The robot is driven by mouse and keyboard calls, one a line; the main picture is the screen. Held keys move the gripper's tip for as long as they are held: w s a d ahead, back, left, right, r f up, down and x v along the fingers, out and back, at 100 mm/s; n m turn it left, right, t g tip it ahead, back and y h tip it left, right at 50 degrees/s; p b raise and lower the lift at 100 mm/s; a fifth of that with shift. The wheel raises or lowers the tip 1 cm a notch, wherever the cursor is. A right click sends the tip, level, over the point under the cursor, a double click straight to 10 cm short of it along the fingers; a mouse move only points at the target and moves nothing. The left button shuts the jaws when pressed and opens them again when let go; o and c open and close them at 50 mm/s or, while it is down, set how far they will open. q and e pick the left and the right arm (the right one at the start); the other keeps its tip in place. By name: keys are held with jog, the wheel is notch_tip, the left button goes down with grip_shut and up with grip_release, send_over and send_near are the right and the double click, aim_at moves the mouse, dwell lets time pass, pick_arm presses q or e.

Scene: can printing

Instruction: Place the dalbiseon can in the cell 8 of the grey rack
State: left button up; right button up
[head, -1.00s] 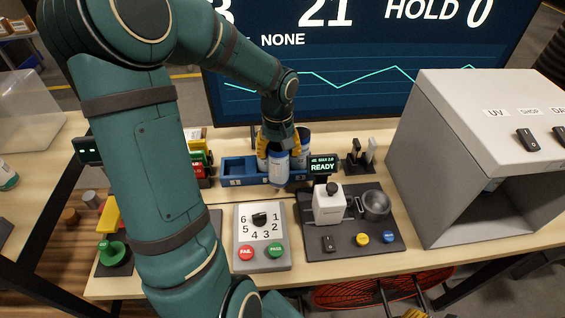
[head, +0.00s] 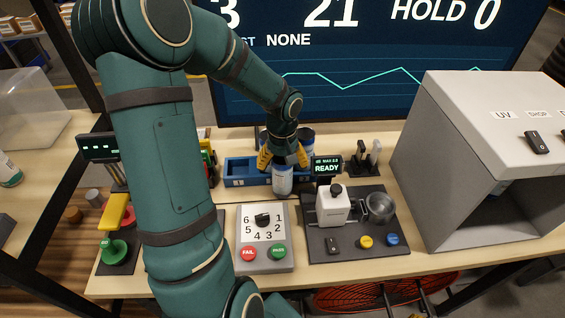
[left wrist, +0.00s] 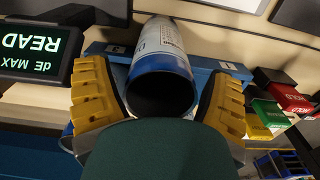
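A white-and-blue can (head: 282,181) stands upright in front of the blue rack, its base seemingly on the table. Its lettering is too small to read. My left gripper (head: 284,160) is above it, with yellow fingers spread on both sides of its upper part. In the left wrist view, the can (left wrist: 165,58) lies between the fingers with its dark open end towards me, and gaps show beside it. The gripper is open. No grey rack is identifiable.
The blue rack (head: 236,182) stands behind, with more cans (head: 307,137) in it. A READY display (head: 327,166), a white device on a dark mat (head: 318,238) and a dial box (head: 264,255) are close by. A large grey cabinet (head: 425,170) stands at the right.

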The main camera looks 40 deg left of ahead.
pick_arm(q)
jog(key=shift+r, duration=0.15)
pick_arm(e)
jog(key=shift+r, duration=0.15)
pick_arm(q)
jog(key=shift+r, duration=0.3)
notch_tip(320, 180, up, 11)
jog(key=shift+r+p, duration=0.1)
jog(key=shift+p, duration=0.75)
jog(key=shift+c, duration=0.2)
jog(key=f+n+b, duration=0.3)
jog(key=b, duration=0.1)
jog(key=f+n+b, duration=0.3)
jog(key=n+b, duration=0.1)
jog(key=shift+w+a, duration=0.1)
jog(key=shift+w, duration=0.1)
jog(key=shift+s+f+b, duration=0.2)
jog(key=shift+f+b, duration=0.5)
jog(key=shift+f, duration=1.95)
pick_arm(e)
notch_tip(320, 180, down, 8)
jog(key=s, duration=0.2)
jog(key=shift+a+g, duration=0.25)
jog(key=shift+g, duration=0.05)
jog(key=shift+s, duration=0.1)
